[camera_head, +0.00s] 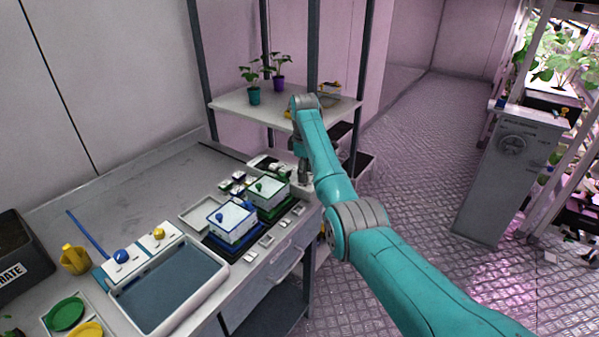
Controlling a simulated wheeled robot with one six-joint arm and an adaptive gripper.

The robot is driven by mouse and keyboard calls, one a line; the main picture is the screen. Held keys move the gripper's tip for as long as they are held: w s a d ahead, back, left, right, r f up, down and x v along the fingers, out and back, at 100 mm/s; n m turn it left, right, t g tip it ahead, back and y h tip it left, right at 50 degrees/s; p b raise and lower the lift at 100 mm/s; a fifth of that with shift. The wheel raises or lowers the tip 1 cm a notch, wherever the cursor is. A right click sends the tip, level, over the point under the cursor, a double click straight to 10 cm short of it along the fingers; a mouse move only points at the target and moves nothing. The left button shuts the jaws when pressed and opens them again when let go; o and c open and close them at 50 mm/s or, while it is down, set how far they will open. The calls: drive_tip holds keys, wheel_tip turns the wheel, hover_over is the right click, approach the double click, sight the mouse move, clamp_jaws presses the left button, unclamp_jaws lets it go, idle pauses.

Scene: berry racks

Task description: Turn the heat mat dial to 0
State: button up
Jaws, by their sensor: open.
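My gripper (304,181) points down at the back right of the bench, beside the green-based propagator; its fingers are small and dark, with no held thing visible. A dark mat (232,252) lies under two clear-lidded propagators, one with a blue base (231,222) and blue knob, one with a green base (268,194) and green knob. I cannot make out the heat mat dial for certain; small dark and white items (262,164) stand behind the propagators, close to my gripper, and the gripper may hide part of them.
A shallow tray of water (172,290) has a blue knob (121,256) and a yellow knob (158,234) behind it. A shelf (240,104) with potted plants stands behind my arm. The bench's back left is clear.

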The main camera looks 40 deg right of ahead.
clamp_jaws()
drive_tip(key=shift+m, duration=0.4)
drive_tip(key=m, duration=0.3)
drive_tip(key=shift+a+m, duration=0.1)
drive_tip(key=shift+m, duration=0.3)
drive_tip(key=m, duration=1.3)
drive_tip(key=shift+m, duration=0.3)
